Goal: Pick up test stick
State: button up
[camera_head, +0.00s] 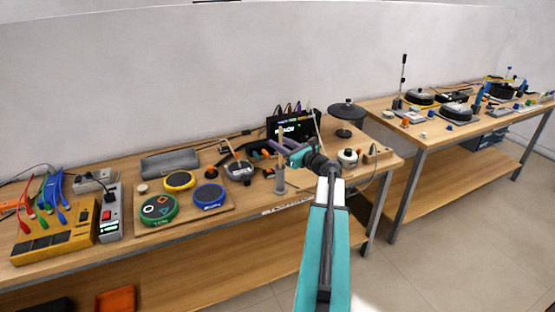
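My arm reaches up from the bottom of the view, and my gripper (284,147) is over the right part of the near bench. Its fingers are small in the picture, and I cannot tell if they are open or shut. Below them a grey upright holder (280,181) stands on the bench, with a thin pale stick (281,140) rising at the gripper. This may be the test stick. I cannot tell whether the fingers touch it. Another thin stick leans on a small device (239,170) to the left.
A black box with a lit display (292,127) stands behind the gripper. A dark round disc on a stand (346,112) is to its right. Round coloured pads (158,209) and a yellow box with cables (55,245) lie left. A second bench (425,137) stands right.

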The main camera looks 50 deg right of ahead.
grip_shut()
jog(key=shift+r, duration=0.15)
notch_tip(320, 180, up, 18)
jog(key=b, duration=0.2)
dwell(0.9)
dwell(0.6)
notch_tip(320, 180, up, 14)
jog(key=p, duration=1.2)
